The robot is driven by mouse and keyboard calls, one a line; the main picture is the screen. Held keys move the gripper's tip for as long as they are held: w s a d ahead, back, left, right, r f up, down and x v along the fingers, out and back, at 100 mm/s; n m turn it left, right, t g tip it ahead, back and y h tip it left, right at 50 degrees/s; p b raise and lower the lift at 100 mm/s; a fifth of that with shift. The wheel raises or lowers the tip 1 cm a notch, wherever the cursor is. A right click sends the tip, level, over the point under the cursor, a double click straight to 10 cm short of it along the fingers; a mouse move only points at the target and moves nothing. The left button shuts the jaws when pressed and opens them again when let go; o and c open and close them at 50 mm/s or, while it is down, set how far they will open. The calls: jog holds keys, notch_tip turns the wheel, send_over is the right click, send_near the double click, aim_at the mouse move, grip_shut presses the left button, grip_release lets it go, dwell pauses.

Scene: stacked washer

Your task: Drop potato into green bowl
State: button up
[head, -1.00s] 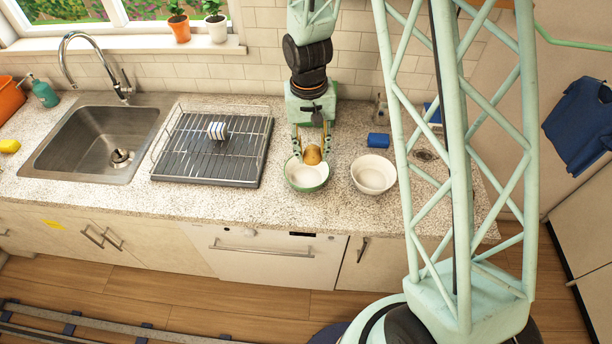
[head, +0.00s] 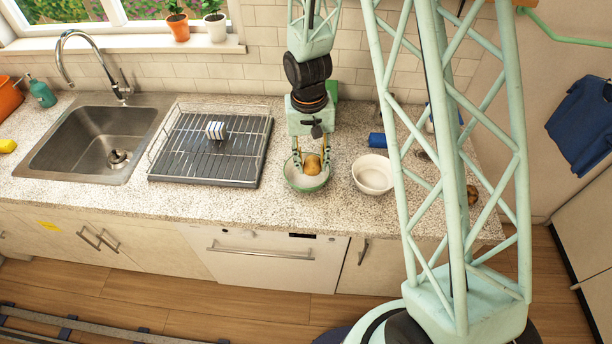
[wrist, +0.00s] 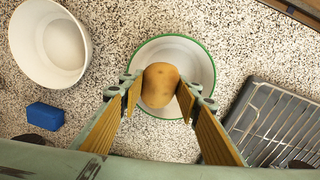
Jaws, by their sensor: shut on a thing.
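The brown potato (head: 312,164) is held between the two fingers of my gripper (head: 312,168). In the wrist view the potato (wrist: 160,85) sits between the fingertips of my gripper (wrist: 160,92), over the green bowl. The green bowl (head: 294,183), white inside with a green rim, stands on the counter beneath the potato; its rim also shows in the wrist view (wrist: 205,60). The potato hides part of the bowl's inside. I cannot tell exactly how high the potato is above the bowl's bottom.
A white bowl (head: 372,175) stands just right of the green bowl. A blue sponge or block (head: 377,140) lies behind it. A dish rack (head: 210,150) with a striped cup (head: 216,130) stands to the left, beside the sink (head: 100,145). The counter in front of the bowls is clear.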

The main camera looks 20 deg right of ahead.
jog(key=o, duration=1)
jog(key=shift+c, duration=0.2)
jog(key=shift+r, duration=0.1)
notch_tip(320, 180, up, 12)
jog(key=shift+a, duration=0.25)
dwell(1.3)
